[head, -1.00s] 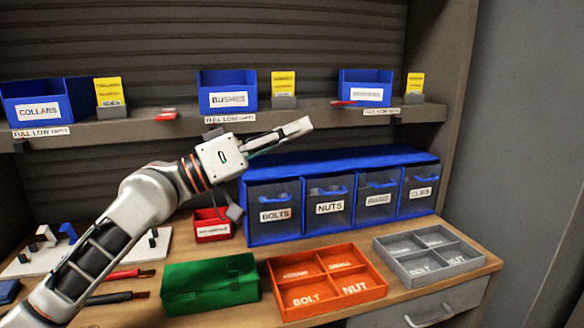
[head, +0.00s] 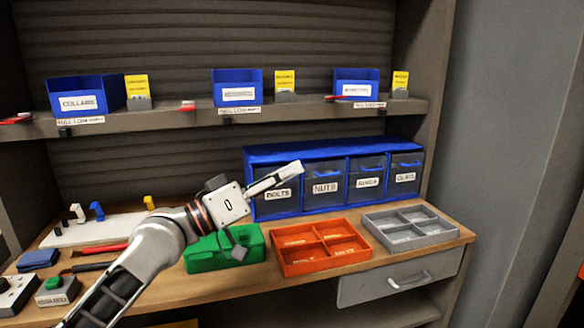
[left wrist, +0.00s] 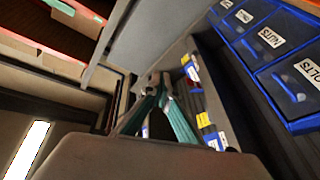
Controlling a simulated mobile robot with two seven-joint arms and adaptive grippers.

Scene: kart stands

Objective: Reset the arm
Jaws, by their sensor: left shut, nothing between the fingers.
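My left arm reaches in from the lower left in the head view, and my left gripper (head: 276,180) is shut and empty. It is in the air in front of the blue drawer cabinet (head: 290,153), overlapping the BOLTS drawer in the picture. In the left wrist view the gripper's fingers (left wrist: 160,95) show as grey-green links meeting at their tips. The cabinet's drawers (left wrist: 285,85) show at the right of that view. My right gripper is in neither view.
On the workbench stand a green box (head: 200,262), an orange divided tray (head: 320,267) and a grey divided tray (head: 410,243). A white board (head: 75,235) with hooks lies at left. Blue bins (head: 237,88) line the shelf above. A drawer (head: 385,283) is under the bench top.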

